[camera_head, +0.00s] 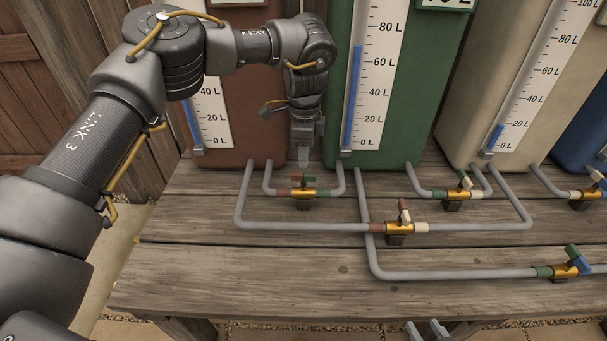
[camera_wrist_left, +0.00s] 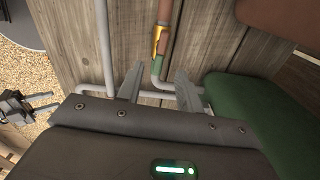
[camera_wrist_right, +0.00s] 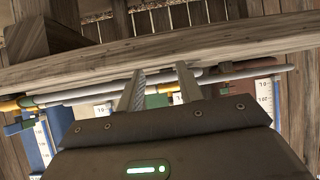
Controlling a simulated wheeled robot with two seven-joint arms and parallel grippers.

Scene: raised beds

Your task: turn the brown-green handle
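The brown-green valve (camera_head: 303,193) sits on the pipe between the brown and green tanks, with a brown collar on its left and a green one on its right. Its small handle (camera_head: 310,178) is partly hard to make out beneath my left gripper. My left gripper (camera_head: 304,158) hangs just above and behind the valve, pointing down. In the left wrist view its fingers are apart and empty, with the valve (camera_wrist_left: 160,42) beyond the fingertips; no contact shows. My right gripper (camera_head: 428,330) is low at the bottom edge, in front of the table. Its fingers (camera_wrist_right: 162,88) are apart and empty.
Similar valves sit nearby: brown-white (camera_head: 400,227), green-white (camera_head: 453,194) and green-blue (camera_head: 568,270). The brown tank (camera_head: 248,90) and green tank (camera_head: 425,90) stand close behind my left gripper. Grey pipes (camera_head: 300,226) cross the wooden table (camera_head: 230,270); its front left is clear.

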